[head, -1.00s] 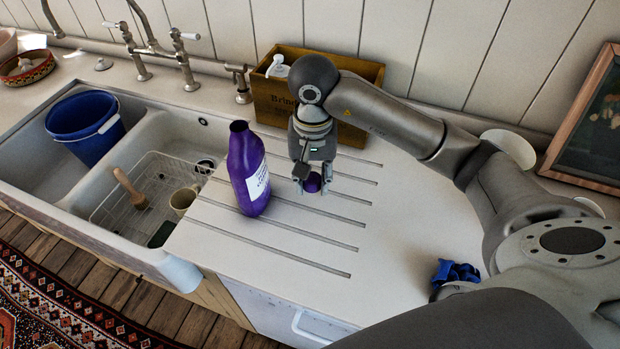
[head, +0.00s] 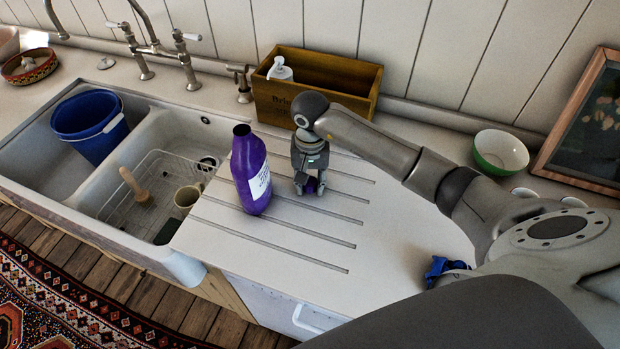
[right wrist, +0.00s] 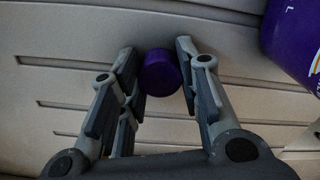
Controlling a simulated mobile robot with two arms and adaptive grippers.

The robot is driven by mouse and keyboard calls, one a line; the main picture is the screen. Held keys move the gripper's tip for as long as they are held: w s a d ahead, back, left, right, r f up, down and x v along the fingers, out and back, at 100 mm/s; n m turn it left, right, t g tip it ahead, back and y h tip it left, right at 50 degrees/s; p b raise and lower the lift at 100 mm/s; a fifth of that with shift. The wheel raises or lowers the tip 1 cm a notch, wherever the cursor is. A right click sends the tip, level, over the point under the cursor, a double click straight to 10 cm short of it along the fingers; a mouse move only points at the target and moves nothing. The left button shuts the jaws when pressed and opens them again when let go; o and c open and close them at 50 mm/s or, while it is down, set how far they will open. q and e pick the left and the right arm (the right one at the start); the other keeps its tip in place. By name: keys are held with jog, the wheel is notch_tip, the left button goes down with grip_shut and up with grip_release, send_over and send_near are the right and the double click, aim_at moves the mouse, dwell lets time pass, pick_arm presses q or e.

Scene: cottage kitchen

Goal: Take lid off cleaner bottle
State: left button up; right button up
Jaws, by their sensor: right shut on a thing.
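The purple cleaner bottle (head: 245,160) with a white label stands upright on the grooved drainboard, its neck bare and open at the top. My right gripper (head: 310,188) is just right of the bottle, low over the drainboard and pointing down. It is shut on the purple lid (head: 312,183), which also shows between the fingertips in the right wrist view (right wrist: 161,73). The bottle's side shows at the upper right of the right wrist view (right wrist: 291,40). I cannot tell whether the lid touches the board. My left gripper is not in view.
A wooden box (head: 345,85) with a white pump bottle (head: 280,68) stands behind. The sink at left holds a blue bucket (head: 90,128), a wire rack and a mug (head: 187,198). A green bowl (head: 500,152) and a blue cloth (head: 445,268) lie right. The drainboard's front is clear.

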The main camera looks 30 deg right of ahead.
aim_at(310, 182)
jog(key=shift+f, duration=0.15)
jog(key=o, duration=1.1)
jog(key=shift+r, duration=0.35)
notch_tip(310, 182, up, 12)
jog(key=b, duration=0.3)
jog(key=shift+f, duration=0.15)
